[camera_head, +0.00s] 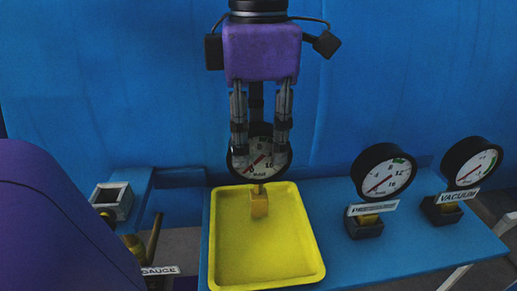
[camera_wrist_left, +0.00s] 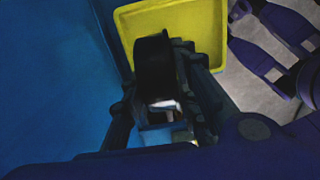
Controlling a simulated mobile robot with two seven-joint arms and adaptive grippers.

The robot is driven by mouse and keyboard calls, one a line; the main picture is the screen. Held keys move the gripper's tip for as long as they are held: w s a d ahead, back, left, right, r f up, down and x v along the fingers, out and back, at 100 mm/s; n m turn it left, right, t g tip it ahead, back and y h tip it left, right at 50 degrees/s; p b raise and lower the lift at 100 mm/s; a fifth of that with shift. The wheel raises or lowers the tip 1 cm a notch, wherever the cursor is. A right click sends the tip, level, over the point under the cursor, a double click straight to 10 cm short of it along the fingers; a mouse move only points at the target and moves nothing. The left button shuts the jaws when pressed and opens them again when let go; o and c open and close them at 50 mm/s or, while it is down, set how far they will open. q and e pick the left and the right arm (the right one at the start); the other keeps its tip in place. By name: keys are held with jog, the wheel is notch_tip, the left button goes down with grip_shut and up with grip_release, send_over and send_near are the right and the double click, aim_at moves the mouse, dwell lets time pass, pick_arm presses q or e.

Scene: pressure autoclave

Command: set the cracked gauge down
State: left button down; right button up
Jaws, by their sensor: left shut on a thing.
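My left gripper (camera_head: 260,150) points down at the far end of the yellow tray (camera_head: 265,262) and is shut on a round gauge (camera_head: 259,163). The gauge has a black rim, a pale dial with a red needle, and a brass stem and block (camera_head: 259,205) at its bottom. It is upright, with the block over the tray's far part; I cannot tell if it touches the tray floor. No crack can be made out at this size. In the left wrist view the gauge's black body (camera_wrist_left: 154,65) sits between the fingers, with the tray (camera_wrist_left: 205,12) beyond. My right gripper is out of view.
Two more gauges stand right of the tray: one on a pressure stand (camera_head: 383,172) and one labelled VACUUM (camera_head: 472,163). A small grey open box (camera_head: 112,201) and a GAUGE label (camera_head: 160,271) are at left. The tray's near part is empty.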

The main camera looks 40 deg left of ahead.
pick_arm(q)
jog(key=shift+f, duration=1)
jog(key=shift+f, duration=0.2)
jog(key=c, duration=1.4)
grip_release()
jog(key=shift+r, duration=0.15)
notch_tip(320, 180, up, 12)
jog(key=shift+r+p, duration=0.1)
jog(key=shift+p, duration=0.4)
